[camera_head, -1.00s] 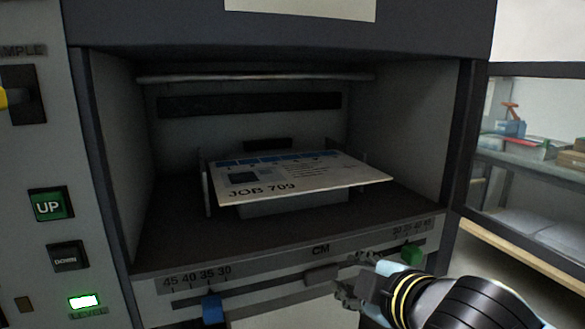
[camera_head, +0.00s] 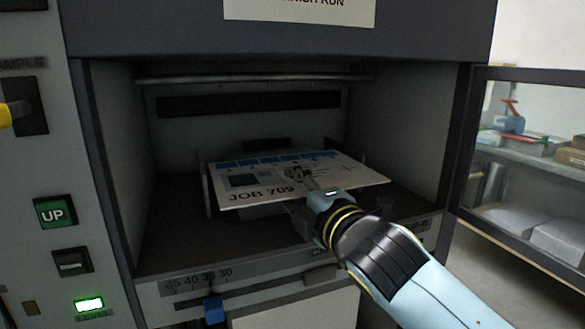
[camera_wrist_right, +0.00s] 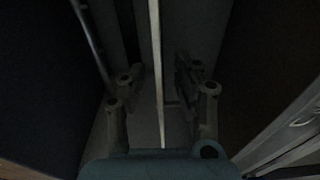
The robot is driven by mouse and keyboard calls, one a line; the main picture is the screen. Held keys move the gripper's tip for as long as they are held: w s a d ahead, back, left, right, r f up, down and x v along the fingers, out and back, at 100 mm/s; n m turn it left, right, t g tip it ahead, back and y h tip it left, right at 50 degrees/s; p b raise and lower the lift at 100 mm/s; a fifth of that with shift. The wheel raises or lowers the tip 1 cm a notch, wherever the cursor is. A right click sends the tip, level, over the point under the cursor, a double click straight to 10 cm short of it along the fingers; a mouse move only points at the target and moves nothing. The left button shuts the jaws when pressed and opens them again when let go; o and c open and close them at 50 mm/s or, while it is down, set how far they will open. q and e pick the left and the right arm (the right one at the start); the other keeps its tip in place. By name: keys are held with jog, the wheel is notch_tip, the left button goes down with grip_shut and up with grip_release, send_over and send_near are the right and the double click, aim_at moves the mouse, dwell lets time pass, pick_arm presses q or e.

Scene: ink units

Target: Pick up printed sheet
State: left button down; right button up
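The printed sheet (camera_head: 262,180), marked JOB 709 with blue blocks, lies nearly flat in the machine's delivery bay, on a grey support. In the right wrist view the sheet (camera_wrist_right: 156,45) shows edge-on as a thin pale line. My right gripper (camera_head: 302,190) reaches over the sheet's front edge. One finger is above the sheet; the other is mostly hidden beneath it. In the wrist view the right gripper (camera_wrist_right: 157,79) is open, with one finger on each side of the sheet and gaps to both. My left gripper is not in view.
The bay has a side wall (camera_head: 125,165) at left and a bar (camera_head: 250,79) overhead. A scale rail with a blue slider (camera_head: 213,308) runs below. A green UP button (camera_head: 55,212) is at left. A shelf case (camera_head: 530,150) stands at right.

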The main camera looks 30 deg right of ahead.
jog(key=shift+w+d, duration=0.15)
jog(key=shift+w, duration=0.65)
grip_shut()
